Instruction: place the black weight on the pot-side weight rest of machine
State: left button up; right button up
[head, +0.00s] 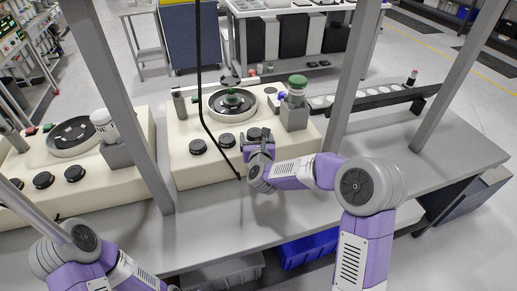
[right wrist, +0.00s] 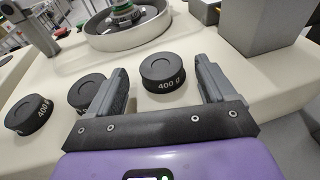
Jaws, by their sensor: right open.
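The cream machine (head: 185,172) in front of my right arm carries several short black weights along its front. The nearest black weight (right wrist: 162,72) is marked 400 g and also shows in the head view (head: 253,134). My right gripper (head: 259,142) is open over the machine's front right. In the right wrist view its fingers (right wrist: 160,66) frame the 400 g weight left and right, with a gap on each side. Two more black weights (right wrist: 87,92) (right wrist: 28,115) stand to the left. I cannot tell which part is the pot-side weight rest. My left gripper is out of view.
A round dish (head: 215,106) with a green-topped piece sits behind the weights. A green-lidded pot (head: 297,84) stands on a grey block (head: 294,115). Grey posts (head: 352,75) rise from the bench. A second cream machine (head: 90,190) is at left. The bench's right end is clear.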

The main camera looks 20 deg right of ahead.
jog(key=v, duration=1.1)
jog(key=shift+p, duration=0.3)
